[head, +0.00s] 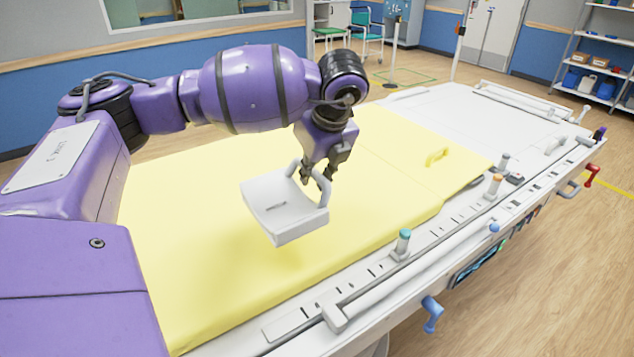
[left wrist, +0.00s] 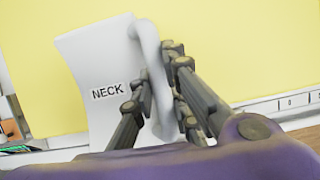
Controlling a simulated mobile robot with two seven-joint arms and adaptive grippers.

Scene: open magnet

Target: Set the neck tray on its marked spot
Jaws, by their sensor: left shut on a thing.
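The neck tray (head: 280,210) is a white, shallow curved piece with a raised handle and a slot in its face. In the head view it hangs over the yellow pad, and a soft shadow lies on the pad below it. In the left wrist view the tray (left wrist: 85,75) shows a "NECK" label. My left gripper (head: 318,178) is shut on the tray's handle; its fingers also show in the left wrist view (left wrist: 160,105), on both sides of the handle. I cannot make out a marked spot. My right gripper is not in view.
The yellow pad (head: 200,270) covers much of the white table (head: 440,98). The pad around the tray is clear.

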